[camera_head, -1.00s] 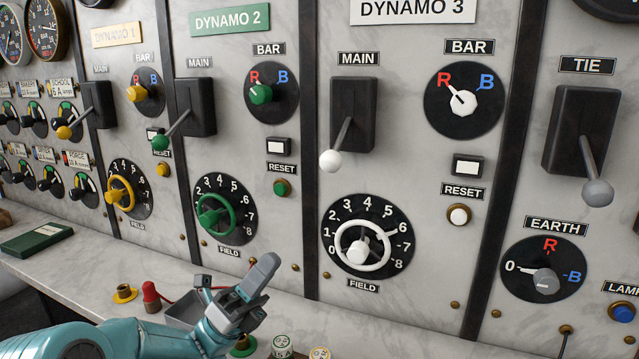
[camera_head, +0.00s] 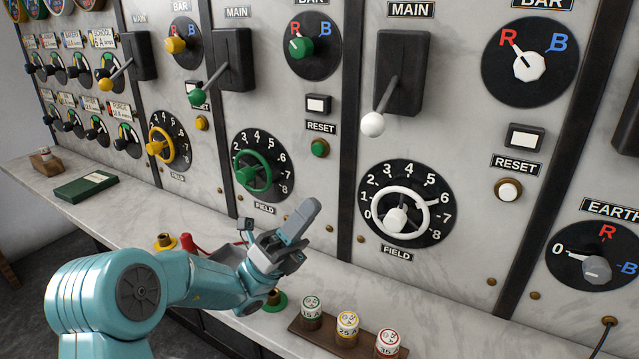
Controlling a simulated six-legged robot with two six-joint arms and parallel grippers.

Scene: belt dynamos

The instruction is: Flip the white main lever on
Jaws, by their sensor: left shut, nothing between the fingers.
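The white main lever (camera_head: 374,123) is a white ball on a grey rod, on a black block (camera_head: 402,72) under a MAIN label in the Dynamo 3 panel. Its rod points downward and out from the panel. My left gripper (camera_head: 308,215) is shut and empty. It is below and left of the white ball, in front of the panel between the green and white field wheels, and apart from the lever. My right gripper is not in view.
The white field wheel (camera_head: 396,212) is below the lever, and the white bar knob (camera_head: 529,66) is to its right. The green main lever (camera_head: 197,97) is to the left. Fuses (camera_head: 347,327) stand in a wooden holder on the marble shelf. A green book (camera_head: 86,186) lies at left.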

